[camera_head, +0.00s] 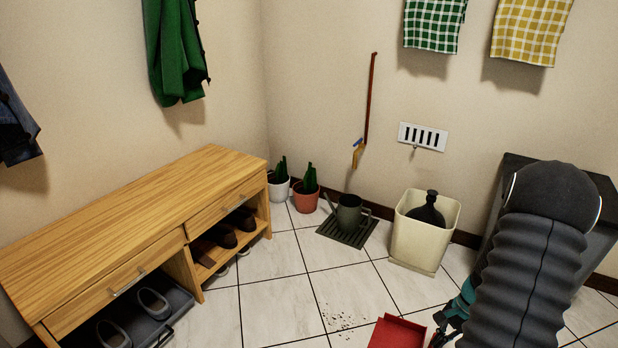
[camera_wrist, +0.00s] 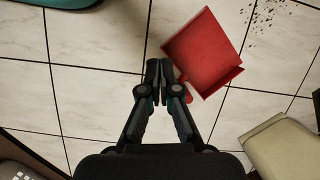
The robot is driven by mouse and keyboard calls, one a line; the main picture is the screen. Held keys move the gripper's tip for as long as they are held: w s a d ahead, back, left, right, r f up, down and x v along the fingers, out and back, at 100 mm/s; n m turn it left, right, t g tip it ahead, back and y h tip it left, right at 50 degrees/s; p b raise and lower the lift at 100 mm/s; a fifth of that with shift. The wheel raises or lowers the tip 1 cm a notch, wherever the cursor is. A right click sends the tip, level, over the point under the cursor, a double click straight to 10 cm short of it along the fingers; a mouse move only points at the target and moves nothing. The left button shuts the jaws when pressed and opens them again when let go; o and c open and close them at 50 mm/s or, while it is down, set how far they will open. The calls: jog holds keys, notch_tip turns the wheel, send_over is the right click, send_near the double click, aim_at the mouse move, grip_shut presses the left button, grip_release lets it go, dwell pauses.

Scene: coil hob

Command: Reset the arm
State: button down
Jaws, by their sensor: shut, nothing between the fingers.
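My gripper (camera_wrist: 157,68) shows in the wrist view with its fingertips together and nothing between them. It points down over the tiled floor. Its tips are beside the red dustpan (camera_wrist: 203,50), close to the handle end; I cannot tell whether they touch it. In the head view the dustpan (camera_head: 397,334) lies at the bottom edge, partly cut off. My arm fills the lower right of the head view, and my gripper (camera_head: 440,338) shows only in part at its lower left, beside the dustpan.
Dark crumbs (camera_head: 342,319) lie on the tiles near the dustpan. A wooden shoe bench (camera_head: 130,215) stands at left. A cream bin (camera_head: 424,243), a watering can (camera_head: 349,212) on a dark mat, and potted plants (camera_head: 306,197) line the back wall.

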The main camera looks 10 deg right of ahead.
jog(key=s+a+r+n+t+h, duration=0.1)
jog(key=s+a+r+n+t, duration=0.1)
jog(key=a+r+n, duration=0.3)
jog(key=s+a+r+n+t+h+p, duration=0.1)
jog(key=s+a+r+n, duration=0.4)
jog(key=a+r, duration=0.7)
jog(key=s+a+r+n+t+h+p, duration=0.1)
jog(key=a+r, duration=0.7)
jog(key=r, duration=1.1)
jog(key=s+n+t+h, duration=0.1)
jog(key=s+n+t, duration=0.1)
jog(key=n, duration=0.1)
jog(key=shift+s+a+r+n, duration=0.3)
jog(key=shift+s+a+n, duration=0.05)
jog(key=shift+s+n, duration=0.05)
